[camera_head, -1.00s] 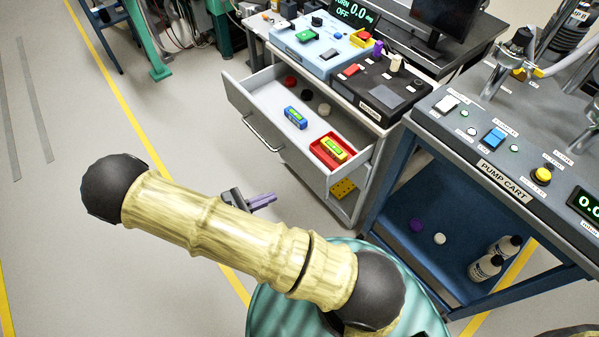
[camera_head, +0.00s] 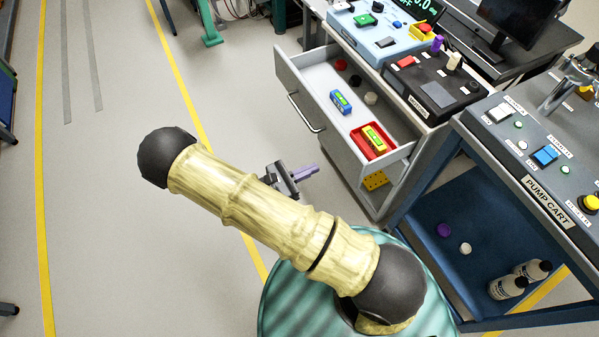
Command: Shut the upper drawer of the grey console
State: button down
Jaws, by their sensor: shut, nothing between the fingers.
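The grey console (camera_head: 425,140) stands at the upper middle right. Its upper drawer (camera_head: 318,75) is pulled out to the left, with a bar handle (camera_head: 304,112) on its front. Inside lie a blue box-shaped item (camera_head: 341,101), a red tray (camera_head: 362,149) holding a yellow item (camera_head: 374,137), and several round caps. My gripper (camera_head: 312,170) has purple fingers that are shut and empty. It is left of and below the drawer in the picture, apart from the drawer front. My arm hides part of the gripper's mount.
A blue-framed pump cart (camera_head: 520,190) stands close on the right, with bottles (camera_head: 508,287) on its lower shelf. A blue device (camera_head: 372,28) and a black control box (camera_head: 435,90) sit on the console. Open floor (camera_head: 110,200) lies to the left.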

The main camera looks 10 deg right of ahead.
aim_at(346, 153)
jog(key=x, duration=0.9)
jog(key=shift+w+d, duration=0.1)
jog(key=shift+d, duration=0.05)
